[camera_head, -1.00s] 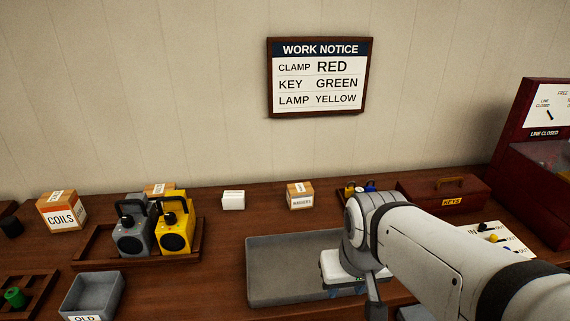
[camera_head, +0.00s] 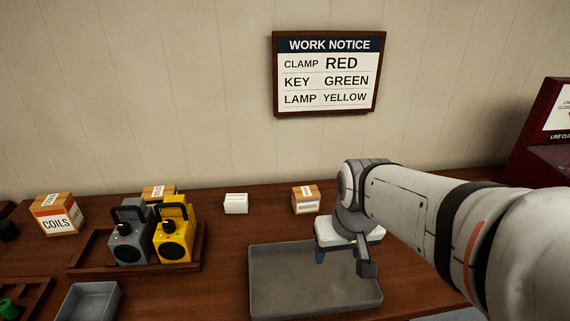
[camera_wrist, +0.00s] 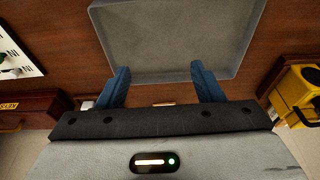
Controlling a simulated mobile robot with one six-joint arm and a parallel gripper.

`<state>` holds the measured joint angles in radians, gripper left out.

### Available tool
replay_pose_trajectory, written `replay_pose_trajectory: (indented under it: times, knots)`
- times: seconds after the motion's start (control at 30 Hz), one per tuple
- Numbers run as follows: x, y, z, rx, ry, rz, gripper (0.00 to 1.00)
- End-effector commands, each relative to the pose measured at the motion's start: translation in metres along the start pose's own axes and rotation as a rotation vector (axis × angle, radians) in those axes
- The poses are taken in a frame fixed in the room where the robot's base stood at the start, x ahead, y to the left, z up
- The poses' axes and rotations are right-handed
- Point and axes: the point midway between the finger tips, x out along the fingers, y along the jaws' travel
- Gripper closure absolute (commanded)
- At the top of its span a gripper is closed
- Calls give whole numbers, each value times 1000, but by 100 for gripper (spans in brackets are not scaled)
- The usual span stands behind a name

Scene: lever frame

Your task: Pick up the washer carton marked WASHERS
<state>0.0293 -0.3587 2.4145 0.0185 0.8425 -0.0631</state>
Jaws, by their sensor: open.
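The washer carton (camera_head: 305,200) is a small tan box with a white label, standing at the back of the bench in the head view. Its label is too small to read clearly. My gripper (camera_wrist: 159,72) has its two blue fingers spread apart with nothing between them. In the head view, my gripper (camera_head: 342,258) is over the grey tray, in front of the carton and a little to its right. In the wrist view, a tan sliver shows just above the gripper body and may be the carton; the rest is hidden.
The empty grey tray (camera_head: 315,295) lies below my gripper. A white box (camera_head: 236,204) stands left of the carton, with bare bench between them. Grey (camera_head: 131,238) and yellow (camera_head: 174,230) lamps stand farther left. The red keys box (camera_wrist: 30,110) shows in the wrist view.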

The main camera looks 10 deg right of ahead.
Motion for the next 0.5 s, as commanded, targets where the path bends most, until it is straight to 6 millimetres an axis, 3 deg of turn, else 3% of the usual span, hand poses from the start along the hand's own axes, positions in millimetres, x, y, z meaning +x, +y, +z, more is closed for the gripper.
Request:
replay_pose_trajectory:
  times: [0.03, 0.23, 0.43, 0.5]
  knots:
    - [-1, 1, -24, -1, 2, -2, 35]
    - [21, 3, -122, -14, 46, -9, 19]
    - [66, 5, -208, -28, 93, -13, 2]
    - [84, 6, -232, -32, 107, -14, 2]
